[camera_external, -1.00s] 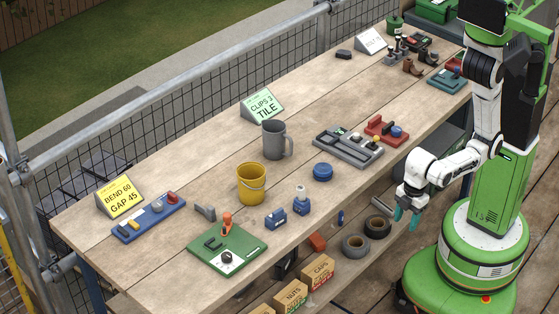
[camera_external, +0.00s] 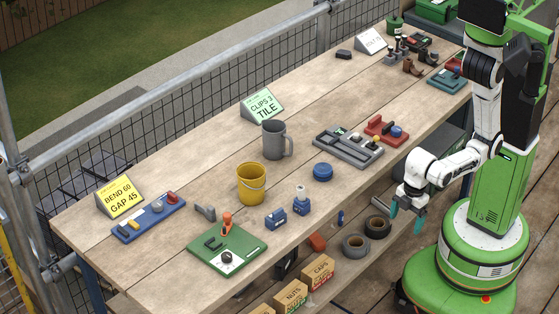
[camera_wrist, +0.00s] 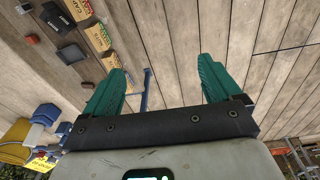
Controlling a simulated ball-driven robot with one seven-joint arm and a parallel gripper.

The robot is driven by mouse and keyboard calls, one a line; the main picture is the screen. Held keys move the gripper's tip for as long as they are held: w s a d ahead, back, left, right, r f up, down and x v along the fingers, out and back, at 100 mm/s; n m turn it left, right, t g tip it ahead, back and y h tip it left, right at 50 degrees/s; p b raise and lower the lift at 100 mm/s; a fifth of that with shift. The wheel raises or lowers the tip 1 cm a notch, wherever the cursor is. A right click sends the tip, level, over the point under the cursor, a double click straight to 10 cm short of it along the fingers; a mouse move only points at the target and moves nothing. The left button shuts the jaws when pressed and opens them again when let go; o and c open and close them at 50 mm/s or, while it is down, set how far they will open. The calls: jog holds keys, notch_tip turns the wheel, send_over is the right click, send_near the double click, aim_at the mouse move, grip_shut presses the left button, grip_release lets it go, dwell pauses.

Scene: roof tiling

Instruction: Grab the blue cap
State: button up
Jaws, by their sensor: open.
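A round, low blue cap (camera_external: 322,172) lies on the wooden workbench (camera_external: 225,170), right of the yellow bucket and in front of the grey mug. My gripper (camera_external: 405,211) is off the bench's front edge, to the right of and lower in the picture than the cap, clearly apart from it. Its teal fingers are spread open and empty, which also shows in the wrist view (camera_wrist: 163,78). I cannot make out the cap for certain in the wrist view.
Near the cap are a grey mug (camera_external: 273,140), a yellow bucket (camera_external: 251,186), small blue blocks (camera_external: 275,217) and a grey tray (camera_external: 349,150). Tape rolls (camera_external: 355,246) and cartons lie on a lower shelf.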

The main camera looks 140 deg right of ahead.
jog(key=shift+o, duration=0.4)
jog(key=w+d+f+m+y+b, duration=0.1)
jog(key=w+f+m, duration=0.1)
jog(key=w, duration=0.4)
jog(key=w+d+f+m+b, duration=0.1)
jog(key=w+f+m+b, duration=0.15)
jog(key=w, duration=0.25)
jog(key=m+g+b, duration=0.1)
jog(key=m+b, duration=0.4)
jog(key=m, duration=0.9)
send_near(277, 218)
jog(key=shift+s+d+f+h, duration=0.3)
jog(key=shift+s+f, duration=0.1)
jog(key=shift+f, duration=0.05)
jog(key=shift+s+d+f, duration=0.1)
jog(key=shift+f, duration=0.25)
notch_tip(277, 218, down, 10)
jog(key=shift+r, duration=0.1)
